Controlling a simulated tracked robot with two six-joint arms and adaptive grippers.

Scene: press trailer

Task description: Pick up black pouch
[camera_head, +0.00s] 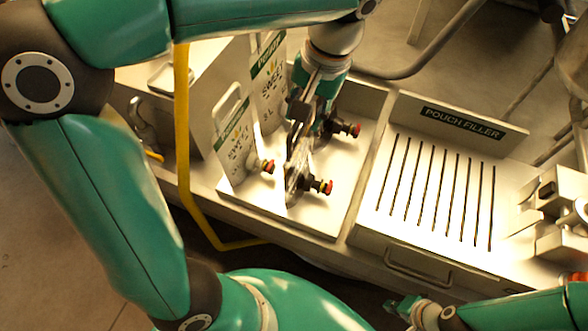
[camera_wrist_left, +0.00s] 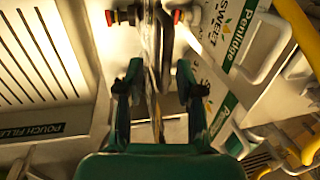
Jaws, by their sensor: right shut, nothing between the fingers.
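A thin, glossy dark pouch (camera_head: 298,172) stands almost edge-on in the shallow tray (camera_head: 325,217), with bright reflections on it. A dark upright strip that appears to be the pouch (camera_wrist_left: 166,48) also shows in the left wrist view. A red-and-black cap (camera_head: 325,187) sits beside it. My left gripper (camera_head: 303,122) points down above the pouch. In the left wrist view its two fingers (camera_wrist_left: 154,78) are apart, with the pouch's edge in the gap ahead. Contact is not visible. My right gripper (camera_head: 403,306) is shut and empty at the bottom right, away from the tray.
More red-capped fittings (camera_head: 352,130) are nearby. The slotted pouch filler (camera_head: 440,190) lies to the right. A yellow rail (camera_head: 183,140) runs along the left. A metal handle (camera_head: 418,265) is on the front.

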